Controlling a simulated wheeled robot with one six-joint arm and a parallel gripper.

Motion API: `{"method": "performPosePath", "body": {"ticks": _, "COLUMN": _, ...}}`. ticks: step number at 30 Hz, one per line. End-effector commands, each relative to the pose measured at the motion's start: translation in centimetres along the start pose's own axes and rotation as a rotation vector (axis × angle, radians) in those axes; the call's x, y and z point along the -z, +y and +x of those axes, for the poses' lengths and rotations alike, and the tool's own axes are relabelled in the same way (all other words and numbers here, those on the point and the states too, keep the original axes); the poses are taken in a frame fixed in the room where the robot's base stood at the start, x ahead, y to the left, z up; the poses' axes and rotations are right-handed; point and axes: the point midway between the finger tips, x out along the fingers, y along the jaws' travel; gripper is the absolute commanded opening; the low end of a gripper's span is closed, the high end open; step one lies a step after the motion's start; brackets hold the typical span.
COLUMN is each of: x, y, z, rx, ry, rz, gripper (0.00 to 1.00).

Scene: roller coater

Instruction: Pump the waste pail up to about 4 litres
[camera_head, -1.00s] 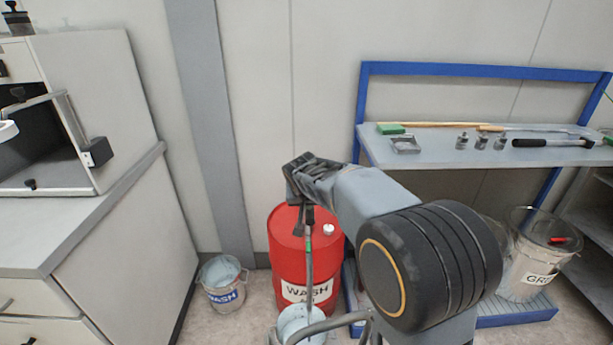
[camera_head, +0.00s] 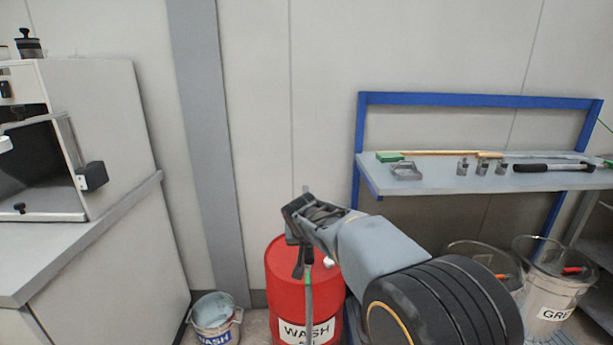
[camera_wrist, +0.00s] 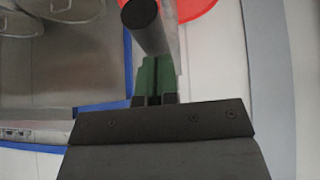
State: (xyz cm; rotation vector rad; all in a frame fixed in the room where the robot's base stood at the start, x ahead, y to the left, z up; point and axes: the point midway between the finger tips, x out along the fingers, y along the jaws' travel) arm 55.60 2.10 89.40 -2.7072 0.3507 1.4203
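The red drum (camera_head: 285,290) labelled WASH stands at centre, cut by the lower edge. A thin upright pump rod (camera_head: 309,292) shows in front of it, under my gripper (camera_head: 299,232). In the wrist view, a grey handle with a black end (camera_wrist: 140,14) lies across my green-padded fingers (camera_wrist: 156,78). The fingers look close together on this handle, though the contact is partly hidden. The pail in front of the drum is below the head view, so its level is not visible.
A pail labelled WASH (camera_head: 214,318) stands left of the drum. A grey cabinet (camera_head: 100,255) stands at left.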

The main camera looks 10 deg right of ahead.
Motion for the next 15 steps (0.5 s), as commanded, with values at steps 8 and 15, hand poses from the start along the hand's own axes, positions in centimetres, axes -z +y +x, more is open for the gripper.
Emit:
{"method": "performPosePath", "body": {"ticks": 8, "x": -0.7, "y": 0.0, "z": 0.2, "rx": -0.008, "ry": -0.031, "rz": -0.002, "gripper": 0.0}}
{"method": "performPosePath", "body": {"ticks": 15, "x": 1.9, "y": -0.4, "z": -4.0, "rx": -0.002, "ry": -0.005, "rz": 0.002, "gripper": 0.0}}
